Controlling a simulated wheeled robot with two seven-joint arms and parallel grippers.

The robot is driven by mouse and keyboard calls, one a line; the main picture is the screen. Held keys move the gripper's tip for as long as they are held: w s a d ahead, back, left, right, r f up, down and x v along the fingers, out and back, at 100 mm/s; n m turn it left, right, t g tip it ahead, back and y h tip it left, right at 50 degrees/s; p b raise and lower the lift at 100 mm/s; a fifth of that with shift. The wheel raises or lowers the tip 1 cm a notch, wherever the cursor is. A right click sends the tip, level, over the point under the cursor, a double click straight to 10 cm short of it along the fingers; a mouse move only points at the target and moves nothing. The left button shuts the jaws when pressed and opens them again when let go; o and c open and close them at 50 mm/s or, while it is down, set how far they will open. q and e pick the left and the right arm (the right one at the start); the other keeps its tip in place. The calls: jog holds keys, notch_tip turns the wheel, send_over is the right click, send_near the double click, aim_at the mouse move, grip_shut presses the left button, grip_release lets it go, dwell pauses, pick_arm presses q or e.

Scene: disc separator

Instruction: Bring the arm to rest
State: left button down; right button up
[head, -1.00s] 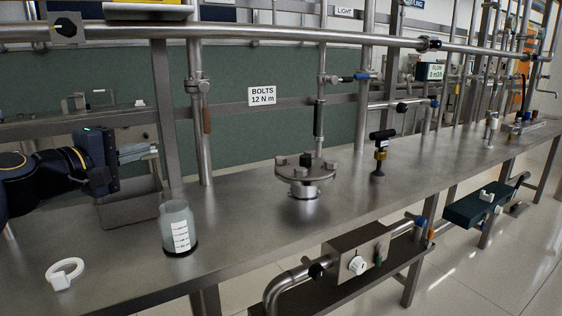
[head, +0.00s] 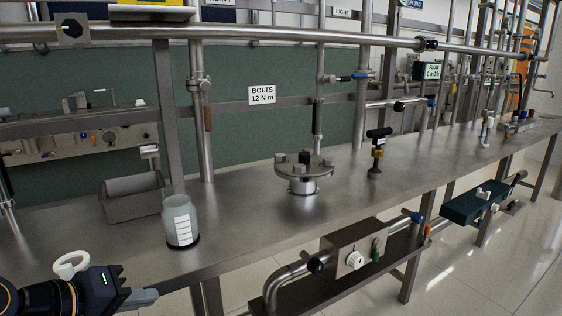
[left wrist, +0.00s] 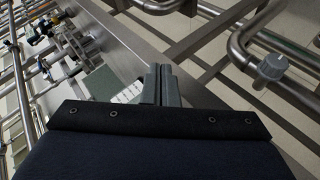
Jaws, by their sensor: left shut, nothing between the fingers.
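My left gripper (head: 142,299) is at the lower left of the head view, by the bench's front edge. Its fingers are together with nothing between them, and they also show shut in the left wrist view (left wrist: 161,85). The white ring (head: 70,266) shows just behind the gripper, partly hidden by it. The clear jar with a white scale label (head: 180,222) stands upright on the bench, beyond and right of the gripper, apart from it. My right gripper is not in view.
A grey open tray (head: 132,206) sits behind the jar. A round flanged separator (head: 303,172) with bolts stands mid-bench, and a black-handled valve (head: 377,152) stands right of it. Below the front edge is a pipe-and-box assembly (head: 353,249). The bench (head: 250,225) is clear between jar and separator.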

pick_arm(q)
jog(key=s+d+f+m+g+y+p, duration=0.15)
jog(key=s+f+m+g, duration=0.25)
jog(key=s+f, duration=1)
notch_tip(320, 180, up, 31)
jog(key=p, duration=3)
jog(key=shift+w+f+y, duration=0.15)
jog(key=shift+w+y, duration=0.1)
jog(key=shift+y, duration=0.1)
